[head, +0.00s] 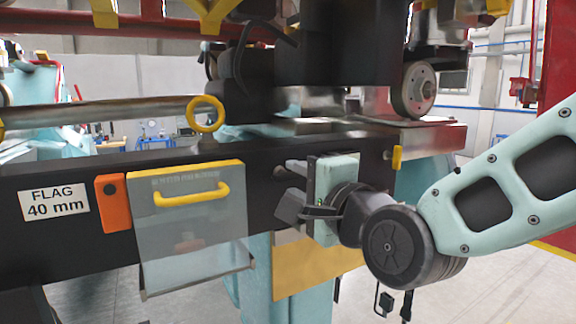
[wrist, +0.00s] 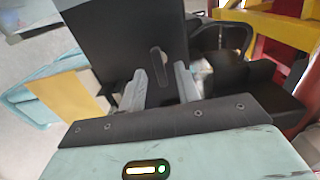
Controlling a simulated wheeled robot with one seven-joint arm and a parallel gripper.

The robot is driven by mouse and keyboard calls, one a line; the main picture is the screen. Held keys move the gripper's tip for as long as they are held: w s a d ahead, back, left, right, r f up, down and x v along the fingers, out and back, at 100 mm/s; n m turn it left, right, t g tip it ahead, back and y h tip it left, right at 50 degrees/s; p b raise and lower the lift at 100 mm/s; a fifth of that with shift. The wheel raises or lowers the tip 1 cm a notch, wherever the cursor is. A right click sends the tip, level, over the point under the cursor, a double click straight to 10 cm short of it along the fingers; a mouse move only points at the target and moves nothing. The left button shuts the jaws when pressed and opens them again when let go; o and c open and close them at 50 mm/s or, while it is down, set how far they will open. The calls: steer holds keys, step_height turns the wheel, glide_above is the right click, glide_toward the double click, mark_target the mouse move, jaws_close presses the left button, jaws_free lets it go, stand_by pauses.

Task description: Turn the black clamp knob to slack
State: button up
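A dark, elongated piece that looks like the black clamp knob (wrist: 159,60) stands out against a black panel in the wrist view. My gripper (wrist: 161,72) is open, with one grey finger on each side of this piece. I see no clear contact, and the depth between fingertips and knob is hard to judge. In the head view my gripper (head: 288,168) reaches the black beam (head: 262,190) from the right. Its pale teal body and dark wrist parts cover much of that spot. A small dark bit by the fingertips may be the knob, but I cannot tell.
Left of my gripper hang a clear flap with a yellow handle (head: 192,195), an orange block (head: 113,203) and a "FLAG 40 mm" label (head: 54,201). A yellow plate (head: 315,268) is below. A yellow ring (head: 205,114) and a wheel (head: 413,90) are above.

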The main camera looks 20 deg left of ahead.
mark_target(290, 178)
steer(key=shift+p+x, duration=0.55)
steer(key=shift+x, duration=1.2)
jaws_close()
